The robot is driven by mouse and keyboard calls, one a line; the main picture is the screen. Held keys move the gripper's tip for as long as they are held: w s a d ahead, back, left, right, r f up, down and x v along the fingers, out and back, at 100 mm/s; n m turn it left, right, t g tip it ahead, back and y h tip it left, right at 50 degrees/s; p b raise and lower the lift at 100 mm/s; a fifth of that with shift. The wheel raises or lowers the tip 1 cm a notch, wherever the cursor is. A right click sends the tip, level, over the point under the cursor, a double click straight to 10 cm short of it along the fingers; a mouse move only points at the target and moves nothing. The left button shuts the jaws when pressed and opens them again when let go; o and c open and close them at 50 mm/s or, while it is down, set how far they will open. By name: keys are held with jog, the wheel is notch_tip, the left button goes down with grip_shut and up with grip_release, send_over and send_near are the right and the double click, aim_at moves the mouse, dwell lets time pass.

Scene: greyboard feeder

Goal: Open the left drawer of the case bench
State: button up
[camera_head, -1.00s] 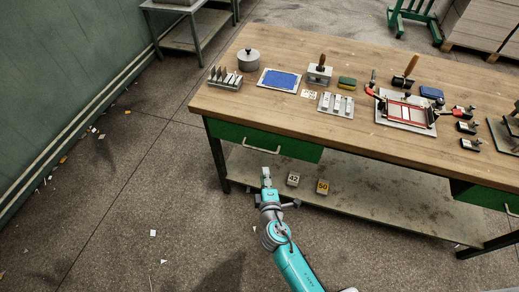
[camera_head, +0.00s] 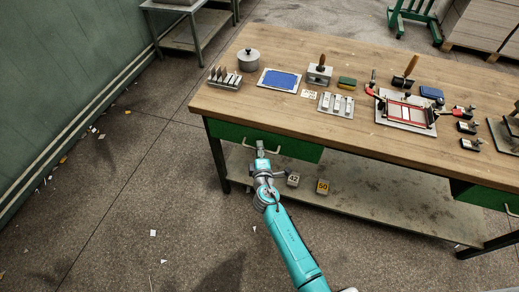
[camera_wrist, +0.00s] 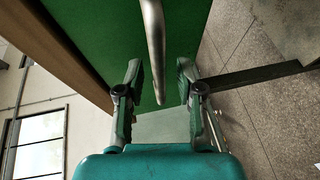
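The left drawer (camera_head: 300,149) of the case bench has a green front under the wooden top, and it looks closed. Its pale metal bar handle (camera_head: 275,153) runs along the front. My gripper (camera_head: 260,146) is at the left part of the handle. In the wrist view the handle (camera_wrist: 154,45) reaches down between the two fingers of my gripper (camera_wrist: 160,80), which stand apart on either side of it. I see a gap on both sides, so the gripper is open. The green drawer front (camera_wrist: 95,40) fills the upper middle of that view.
The bench top (camera_head: 240,115) holds a round lidded pot (camera_head: 248,60), a blue pad (camera_head: 279,79) and a red-framed fixture (camera_head: 406,110). Number blocks 42 (camera_head: 293,180) and 50 (camera_head: 322,187) stand on the lower shelf (camera_head: 380,205). The floor to the left is mostly clear.

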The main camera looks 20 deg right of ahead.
jog(key=shift+w+d+f, duration=0.1)
jog(key=shift+w, duration=0.15)
grip_shut()
jog(key=shift+s, duration=0.1)
